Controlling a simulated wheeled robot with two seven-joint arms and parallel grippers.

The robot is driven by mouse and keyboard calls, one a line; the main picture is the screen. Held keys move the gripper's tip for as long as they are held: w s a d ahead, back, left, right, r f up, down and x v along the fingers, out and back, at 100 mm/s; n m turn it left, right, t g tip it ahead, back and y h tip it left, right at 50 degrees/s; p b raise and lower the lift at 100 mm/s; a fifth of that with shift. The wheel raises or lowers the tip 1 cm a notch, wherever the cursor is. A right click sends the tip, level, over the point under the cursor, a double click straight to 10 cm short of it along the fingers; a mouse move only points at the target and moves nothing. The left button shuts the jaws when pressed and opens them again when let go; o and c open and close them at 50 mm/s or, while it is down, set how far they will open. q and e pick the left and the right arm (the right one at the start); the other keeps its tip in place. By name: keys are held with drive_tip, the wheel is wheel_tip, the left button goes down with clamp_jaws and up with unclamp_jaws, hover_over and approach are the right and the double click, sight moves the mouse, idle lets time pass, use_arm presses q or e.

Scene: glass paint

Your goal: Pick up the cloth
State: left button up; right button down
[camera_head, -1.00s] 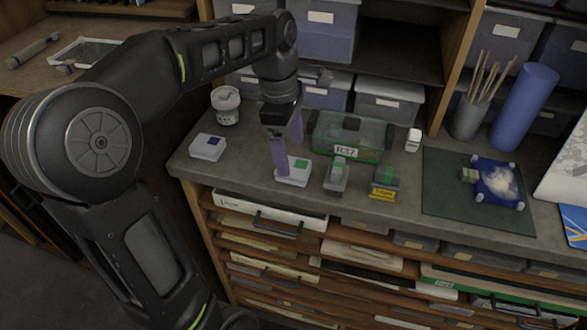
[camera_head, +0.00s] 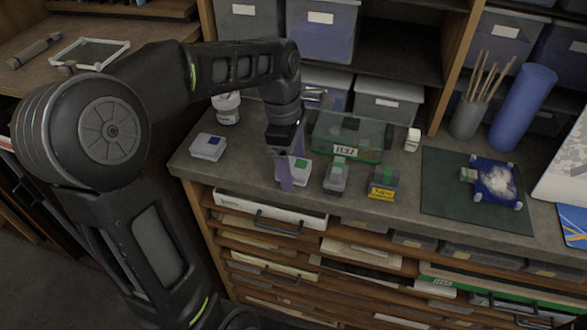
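A crumpled white patch (camera_head: 500,178) lies on a blue square piece with pale corners, on the dark green mat at the right of the counter. It looks like cloth, but I cannot be sure. My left gripper (camera_head: 290,172) points down over the counter's front part, far to the left of that patch. Its two purple fingers stand apart with nothing seen between them. They partly cover a small white box with a green square (camera_head: 302,177). Whether a fingertip touches that box or the counter I cannot tell. My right gripper is out of view.
Right of my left gripper are a grey block (camera_head: 336,176), a yellow-labelled block (camera_head: 383,184) and a clear green-based box (camera_head: 350,136). A white box with a blue square (camera_head: 208,147) and a tub (camera_head: 227,108) stand left. The green mat's (camera_head: 445,205) front part is bare.

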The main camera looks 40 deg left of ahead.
sight(293, 165)
use_arm(q)
drive_tip(key=c, duration=1.3)
drive_tip(key=shift+c, duration=0.2)
drive_tip(key=shift+r, duration=0.65)
wheel_tip(293, 165, up, 6)
drive_tip(key=shift+r+b, duration=0.2)
drive_tip(key=shift+b, duration=0.15)
wheel_tip(293, 165, up, 2)
drive_tip(key=shift+r+p, duration=0.2)
drive_tip(key=shift+p, duration=1)
